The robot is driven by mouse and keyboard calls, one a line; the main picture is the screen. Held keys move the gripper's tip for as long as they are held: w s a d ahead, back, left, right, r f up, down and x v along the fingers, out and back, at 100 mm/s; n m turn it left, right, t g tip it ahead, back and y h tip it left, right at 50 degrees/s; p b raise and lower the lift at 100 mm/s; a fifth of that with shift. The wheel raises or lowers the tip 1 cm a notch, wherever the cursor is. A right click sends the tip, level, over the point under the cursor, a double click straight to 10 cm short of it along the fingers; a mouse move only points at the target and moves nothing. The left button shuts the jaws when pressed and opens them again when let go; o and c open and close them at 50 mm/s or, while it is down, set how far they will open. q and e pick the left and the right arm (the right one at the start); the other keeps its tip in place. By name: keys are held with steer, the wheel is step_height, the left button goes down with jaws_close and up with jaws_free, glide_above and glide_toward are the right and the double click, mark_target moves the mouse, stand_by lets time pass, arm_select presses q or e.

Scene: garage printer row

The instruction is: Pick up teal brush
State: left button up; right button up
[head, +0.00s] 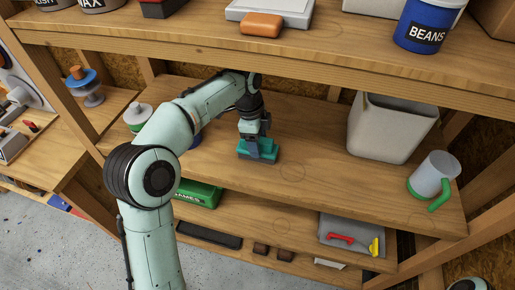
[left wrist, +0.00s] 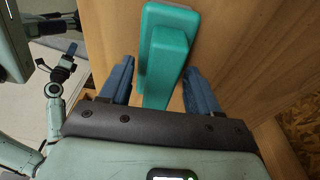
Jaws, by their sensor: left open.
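The teal brush (head: 264,153) lies on the middle wooden shelf in the head view, partly hidden by my left gripper. In the left wrist view the teal brush (left wrist: 166,50) has a wide block with a narrower raised grip. My left gripper (head: 258,147) reaches down over the brush from the left. In the left wrist view its two blue-grey fingers (left wrist: 160,82) are open, one on each side of the brush's near part, with visible gaps.
A grey bin (head: 388,130) and a grey jug with a green handle (head: 432,174) stand to the right on the same shelf. The upper shelf (head: 300,52) overhangs behind. A lower shelf holds a green box (head: 200,194) and a grey tray (head: 345,222).

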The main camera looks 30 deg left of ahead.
arm_select(q)
steer(key=shift+f, duration=0.1)
steer(key=c, duration=0.7)
steer(key=shift+r, duration=0.4)
step_height(320, 180, up, 3)
steer(key=shift+r+p, duration=0.15)
steer(key=shift+p, duration=0.25)
steer(key=s+d+b, duration=0.4)
steer(key=s+b, duration=0.1)
steer(key=s, duration=1.2)
steer(key=shift+s+b, duration=0.25)
steer(key=shift+b, duration=0.05)
arm_select(e)
step_height(320, 180, down, 6)
steer(key=s, duration=0.3)
steer(key=shift+r, duration=0.15)
